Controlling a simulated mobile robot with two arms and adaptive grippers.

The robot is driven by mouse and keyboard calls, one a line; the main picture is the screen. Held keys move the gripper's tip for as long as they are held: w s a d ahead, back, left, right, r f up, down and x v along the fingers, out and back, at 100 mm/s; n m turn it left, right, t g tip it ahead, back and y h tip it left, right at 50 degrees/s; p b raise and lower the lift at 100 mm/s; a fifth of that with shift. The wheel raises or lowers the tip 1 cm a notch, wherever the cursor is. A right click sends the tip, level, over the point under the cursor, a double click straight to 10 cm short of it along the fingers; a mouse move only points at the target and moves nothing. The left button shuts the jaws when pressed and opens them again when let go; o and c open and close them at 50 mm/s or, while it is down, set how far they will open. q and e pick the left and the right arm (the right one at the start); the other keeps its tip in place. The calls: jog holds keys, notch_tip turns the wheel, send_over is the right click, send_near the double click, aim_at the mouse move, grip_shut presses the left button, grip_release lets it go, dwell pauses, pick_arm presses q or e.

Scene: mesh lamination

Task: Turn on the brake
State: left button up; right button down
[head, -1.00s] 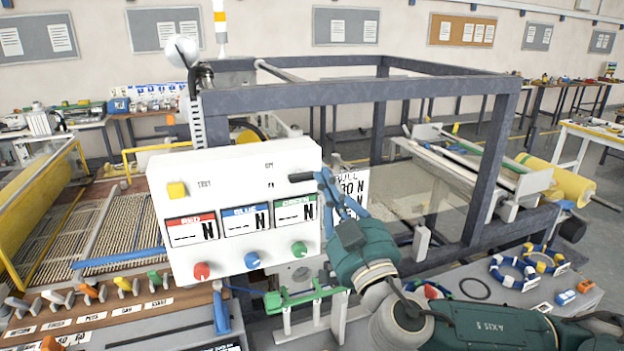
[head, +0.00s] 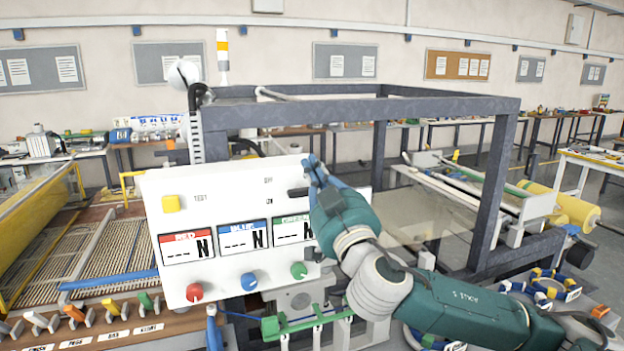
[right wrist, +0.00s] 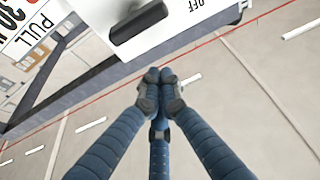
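A white control box (head: 225,192) stands in the middle of the head view. A black lever handle (head: 298,191) sticks out at its upper right, beside the OFF and ON labels; it also shows in the right wrist view (right wrist: 138,25). My right gripper (head: 312,166) is at the box's upper right edge, just above and to the right of the lever, partly hiding its right end. In the right wrist view its blue fingertips (right wrist: 161,77) are together with nothing between them, apart from the lever. My left gripper is out of view.
The box also bears a yellow button (head: 171,203), red (head: 194,292), blue (head: 249,281) and green (head: 299,270) knobs and three displays. A dark metal frame (head: 360,106) rises behind. Several coloured levers (head: 75,314) line the lower left.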

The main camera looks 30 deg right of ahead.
aim_at(302, 192)
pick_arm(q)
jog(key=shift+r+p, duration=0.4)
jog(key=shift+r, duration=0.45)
pick_arm(e)
jog(key=shift+w+f, duration=0.15)
jog(key=shift+f, duration=0.8)
jog(key=shift+w+f, duration=0.1)
jog(key=shift+f, duration=0.85)
